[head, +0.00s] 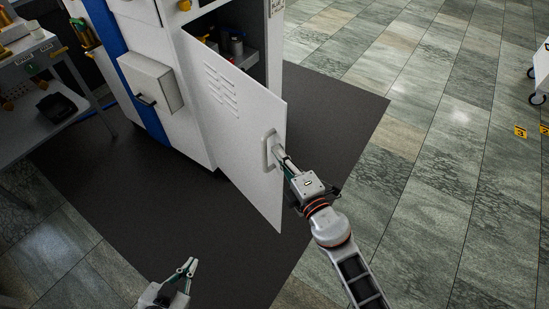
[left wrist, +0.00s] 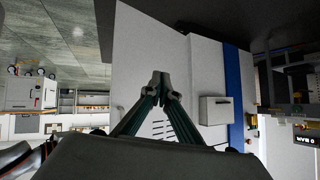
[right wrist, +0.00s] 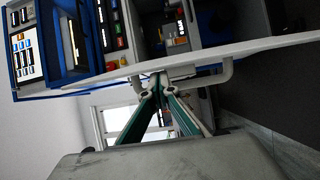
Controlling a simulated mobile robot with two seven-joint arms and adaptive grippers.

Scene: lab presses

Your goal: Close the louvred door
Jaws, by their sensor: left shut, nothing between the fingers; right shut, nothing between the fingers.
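The white louvred door (head: 230,120) stands partly open in the head view, swung out from the cabinet, with its slots high on the panel. Its pale bar handle (head: 268,150) is near the free edge. My right gripper (head: 279,154) is shut with its fingertips at the handle; nothing is held. In the right wrist view, the tips (right wrist: 157,82) are beside the handle (right wrist: 228,72), and I cannot tell if they touch. My left gripper (head: 190,266) is shut and empty, low and well apart from the door. The left wrist view shows the louvred door (left wrist: 135,65) beyond its fingers (left wrist: 160,80).
The cabinet (head: 195,130) has a blue stripe and a small box with a black handle (head: 150,82). Dark items sit on a shelf inside the opening (head: 235,48). A grey workbench (head: 30,48) stands at the left.

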